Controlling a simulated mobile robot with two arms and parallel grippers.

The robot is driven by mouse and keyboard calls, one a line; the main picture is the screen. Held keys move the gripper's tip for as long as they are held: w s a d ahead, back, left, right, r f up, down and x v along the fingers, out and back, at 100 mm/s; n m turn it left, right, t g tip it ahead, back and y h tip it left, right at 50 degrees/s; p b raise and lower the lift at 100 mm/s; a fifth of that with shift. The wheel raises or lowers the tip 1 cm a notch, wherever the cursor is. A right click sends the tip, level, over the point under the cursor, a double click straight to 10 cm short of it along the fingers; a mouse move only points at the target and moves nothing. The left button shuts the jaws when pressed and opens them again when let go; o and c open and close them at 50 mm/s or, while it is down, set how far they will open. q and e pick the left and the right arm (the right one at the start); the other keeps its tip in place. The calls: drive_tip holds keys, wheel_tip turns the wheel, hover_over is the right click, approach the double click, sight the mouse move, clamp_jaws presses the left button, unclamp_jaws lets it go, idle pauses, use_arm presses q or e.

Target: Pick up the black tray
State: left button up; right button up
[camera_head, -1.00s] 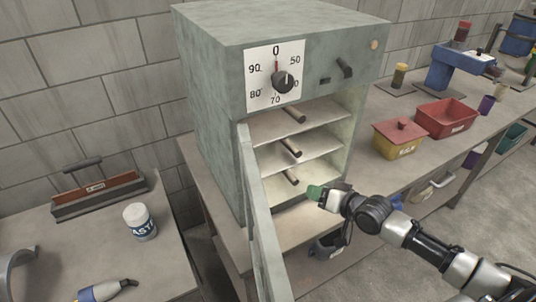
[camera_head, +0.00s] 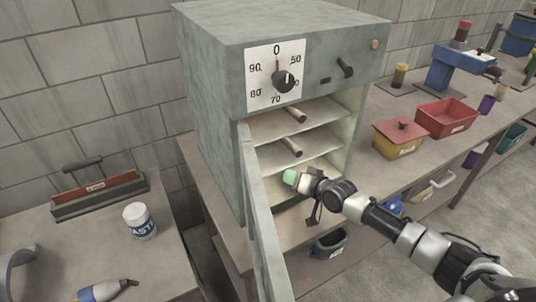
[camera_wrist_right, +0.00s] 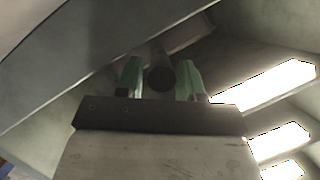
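My right gripper (camera_head: 291,177) reaches into the open grey oven at its lowest visible shelf. In the right wrist view its two green fingers (camera_wrist_right: 160,84) are apart, one on each side of a dark round rod end (camera_wrist_right: 160,76), with small gaps. In the head view this lowest rod is hidden behind the gripper. A dark strip (camera_head: 292,203) shows below the gripper; I cannot tell if it is the black tray or shadow. A dark grey bin (camera_head: 328,243) sits on the lower level under the oven. My left gripper is not in view.
The oven door (camera_head: 262,225) stands open just left of my gripper. Two more rods (camera_head: 292,147) lie on the shelves above. A yellow lidded box (camera_head: 400,142) and a red bin (camera_head: 446,118) stand on the bench to the right.

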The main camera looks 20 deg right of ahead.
drive_tip(key=shift+w, duration=0.25)
drive_tip(key=shift+s, duration=0.1)
clamp_jaws()
drive_tip(key=shift+r, duration=0.2)
